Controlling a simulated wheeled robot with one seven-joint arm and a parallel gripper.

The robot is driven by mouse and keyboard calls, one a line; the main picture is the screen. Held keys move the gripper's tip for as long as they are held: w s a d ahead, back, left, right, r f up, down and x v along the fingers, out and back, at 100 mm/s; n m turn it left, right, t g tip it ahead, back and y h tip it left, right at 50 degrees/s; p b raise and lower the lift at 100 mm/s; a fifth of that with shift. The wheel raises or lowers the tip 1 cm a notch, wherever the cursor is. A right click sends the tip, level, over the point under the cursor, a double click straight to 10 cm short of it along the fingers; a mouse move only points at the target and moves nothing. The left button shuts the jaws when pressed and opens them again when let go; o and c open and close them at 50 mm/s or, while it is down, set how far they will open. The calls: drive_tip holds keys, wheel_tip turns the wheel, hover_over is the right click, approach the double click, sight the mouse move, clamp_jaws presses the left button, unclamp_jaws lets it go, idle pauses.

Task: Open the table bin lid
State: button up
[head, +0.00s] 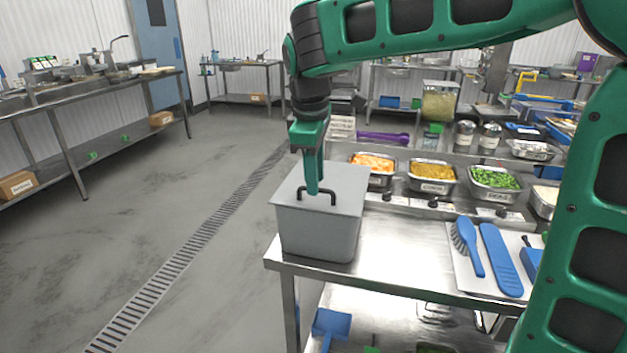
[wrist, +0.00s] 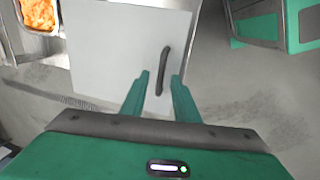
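The table bin is a grey box (head: 318,233) at the left end of the steel table. Its flat grey lid (head: 345,180) lies shut on top and fills much of the wrist view (wrist: 110,45). A dark bar handle (head: 331,197) stands on the lid; it also shows in the wrist view (wrist: 164,68). My green gripper (head: 313,188) points down over the lid at the handle. In the wrist view its two fingers (wrist: 160,77) are apart, one on each side of the handle. I cannot tell whether they touch it.
Steel pans of orange food (head: 372,163), yellow food (head: 432,172) and green food (head: 494,178) stand behind and right of the bin. A blue brush (head: 468,245) and a blue long tool (head: 500,260) lie on a white board to the right. Bare tabletop lies beside the bin.

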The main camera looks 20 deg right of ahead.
drive_tip(key=shift+w+f, duration=0.1)
drive_tip(key=shift+f, duration=0.45)
clamp_jaws()
drive_tip(key=shift+d+r, duration=0.15)
drive_tip(key=shift+r, duration=0.05)
